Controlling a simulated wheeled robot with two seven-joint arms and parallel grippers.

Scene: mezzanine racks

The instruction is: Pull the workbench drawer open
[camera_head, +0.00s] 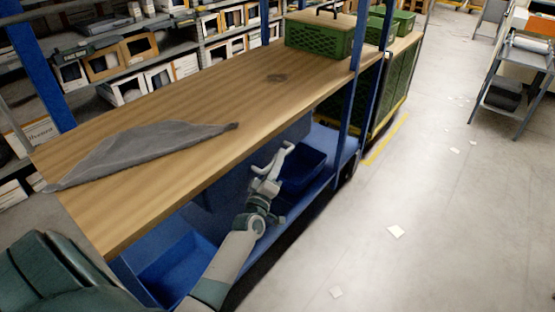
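The workbench (215,105) has a long wooden top and runs from the lower left to the upper middle of the head view. Below its front edge is a blue-grey drawer front (228,190), partly hidden by my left arm and gripper. No handle can be made out. My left gripper (272,165) is in front of it, just below the bench edge, with its fingers apart and nothing between them. Whether it touches the drawer cannot be told. My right gripper is not in view.
A grey cloth (140,152) lies on the bench top. Blue bins stand below, one at the right (303,172) and one at the left (172,262). A green crate (318,38) sits at the far end, near a blue post (357,70). The floor at right is mostly clear.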

